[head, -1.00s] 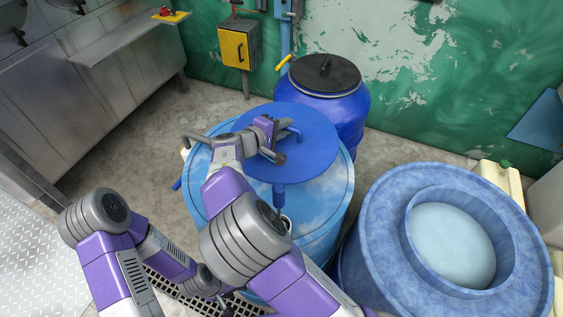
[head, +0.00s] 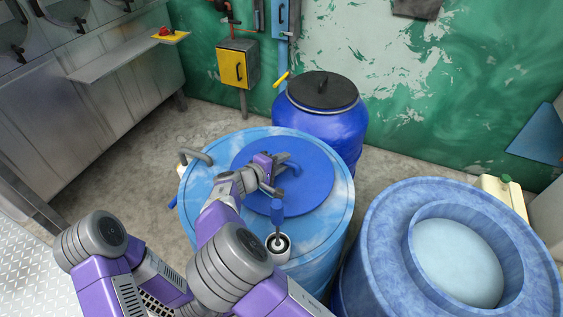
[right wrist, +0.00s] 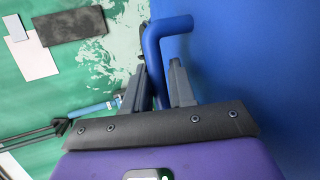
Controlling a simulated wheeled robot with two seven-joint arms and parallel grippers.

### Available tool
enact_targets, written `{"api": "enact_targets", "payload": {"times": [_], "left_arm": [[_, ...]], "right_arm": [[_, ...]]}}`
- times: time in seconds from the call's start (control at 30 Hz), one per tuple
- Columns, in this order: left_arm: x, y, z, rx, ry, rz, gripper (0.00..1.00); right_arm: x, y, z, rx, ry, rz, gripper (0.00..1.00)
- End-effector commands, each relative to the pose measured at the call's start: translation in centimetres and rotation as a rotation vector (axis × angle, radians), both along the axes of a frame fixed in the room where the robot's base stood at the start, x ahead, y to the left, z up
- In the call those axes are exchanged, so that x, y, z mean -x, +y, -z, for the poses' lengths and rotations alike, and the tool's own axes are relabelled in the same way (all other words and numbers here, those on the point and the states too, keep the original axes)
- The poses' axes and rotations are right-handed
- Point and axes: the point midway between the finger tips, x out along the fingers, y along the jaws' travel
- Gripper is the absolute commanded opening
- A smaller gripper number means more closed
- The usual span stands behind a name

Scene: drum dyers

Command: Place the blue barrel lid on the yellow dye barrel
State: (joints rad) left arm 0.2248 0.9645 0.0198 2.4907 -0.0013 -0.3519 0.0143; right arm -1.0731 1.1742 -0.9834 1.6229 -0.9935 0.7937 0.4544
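The blue barrel lid (head: 318,187) is a flat round disc with a bent blue bar handle (right wrist: 152,58). It lies over the top of the middle barrel (head: 325,240), inside its rim; whether it rests there or hovers slightly I cannot tell. This barrel is light blue with a cloudy surface; no yellow dye shows, and its opening is hidden. My right gripper (head: 277,176) is at the lid's handle. In the right wrist view, its two fingers (right wrist: 158,88) stand on either side of the handle and appear shut on it. My left gripper is out of view.
A dark blue barrel with a black lid (head: 322,92) stands behind. A large blue open tub (head: 395,230) with pale liquid is at right. A blue-handled fitting (head: 277,208) and grey pipe (head: 195,155) are on the middle barrel. A metal counter (head: 110,110) is at left.

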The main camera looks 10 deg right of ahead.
Motion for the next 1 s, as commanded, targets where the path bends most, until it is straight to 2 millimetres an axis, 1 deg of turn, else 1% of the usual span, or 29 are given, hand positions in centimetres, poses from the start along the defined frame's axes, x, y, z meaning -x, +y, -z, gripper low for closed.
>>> {"api": "enact_targets", "payload": {"times": [0.03, 0.1, 0.13, 0.33, 0.47, 0.57, 0.9, 1.0], "left_arm": [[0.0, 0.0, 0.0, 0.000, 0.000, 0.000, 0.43], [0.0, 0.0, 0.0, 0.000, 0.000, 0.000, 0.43], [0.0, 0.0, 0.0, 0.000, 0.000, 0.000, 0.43], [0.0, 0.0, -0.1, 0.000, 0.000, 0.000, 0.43], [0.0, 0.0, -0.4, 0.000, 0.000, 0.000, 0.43], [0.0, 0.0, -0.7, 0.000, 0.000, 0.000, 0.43], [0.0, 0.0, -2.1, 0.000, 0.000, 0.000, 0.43], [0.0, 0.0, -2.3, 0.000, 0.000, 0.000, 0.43]], "right_arm": [[0.0, 0.0, 0.0, 0.000, 0.000, 0.000, 0.33], [0.0, 0.0, 0.0, 0.000, 0.000, 0.000, 0.44], [0.0, 0.0, -0.1, 0.000, 0.000, 0.000, 0.47], [0.0, 0.0, -0.1, 0.000, 0.000, 0.000, 0.47], [0.1, 0.2, -0.5, 0.000, 0.000, -0.001, 0.47], [0.9, 1.4, -1.0, -0.002, 0.000, -0.005, 0.47], [5.1, 6.7, -3.4, -0.002, 0.000, -0.004, 0.47], [6.0, 7.8, -3.9, -0.001, -0.001, -0.003, 0.47]]}}
